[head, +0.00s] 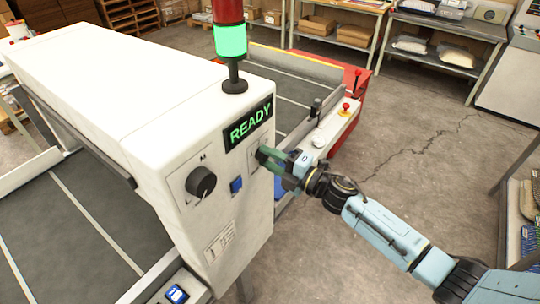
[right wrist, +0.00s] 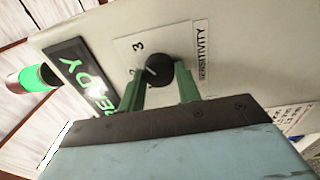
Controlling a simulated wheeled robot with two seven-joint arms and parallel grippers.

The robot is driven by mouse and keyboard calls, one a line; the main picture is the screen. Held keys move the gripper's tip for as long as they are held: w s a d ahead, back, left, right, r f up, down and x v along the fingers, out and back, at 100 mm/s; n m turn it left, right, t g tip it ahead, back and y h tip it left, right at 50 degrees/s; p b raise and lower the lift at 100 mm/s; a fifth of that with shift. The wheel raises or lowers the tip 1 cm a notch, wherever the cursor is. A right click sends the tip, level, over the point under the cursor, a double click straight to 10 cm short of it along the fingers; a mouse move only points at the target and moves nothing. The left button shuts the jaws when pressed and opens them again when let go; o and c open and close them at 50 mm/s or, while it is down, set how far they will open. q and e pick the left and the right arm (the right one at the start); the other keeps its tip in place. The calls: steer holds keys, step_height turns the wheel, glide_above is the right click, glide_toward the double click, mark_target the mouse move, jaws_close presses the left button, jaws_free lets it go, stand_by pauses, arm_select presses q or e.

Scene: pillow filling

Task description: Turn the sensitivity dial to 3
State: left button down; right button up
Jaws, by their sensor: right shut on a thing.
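The sensitivity dial (right wrist: 158,70) is a black round knob on a pale plate beside the printed word SENSITIVITY. The digit 3 (right wrist: 138,46) is printed near it, and a 2 shows partly by the finger. A light pointer mark on the knob appears on its left side, towards the 2; its exact setting is hard to read. My right gripper (head: 263,153) reaches the machine's front panel from the right. Its green fingers are closed on the dial's two sides, as the right wrist view (right wrist: 160,86) shows. In the head view the gripper hides most of the dial. My left gripper is not in view.
A READY display (head: 249,125) sits above the dial. A black knob marked M (head: 201,182) and a blue button (head: 236,185) are to the left. A green-lit signal tower (head: 231,40) stands on the white machine (head: 110,80). Open floor lies to the right.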

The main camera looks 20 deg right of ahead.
steer(key=shift+m, duration=0.4)
steer(key=o, duration=1)
steer(key=shift+c, duration=0.2)
steer(key=b+v, duration=0.1)
steer(key=v, duration=1.2)
steer(key=shift+b, duration=0.4)
steer(key=shift+s+d+f, duration=0.1)
steer(key=shift+s, duration=0.05)
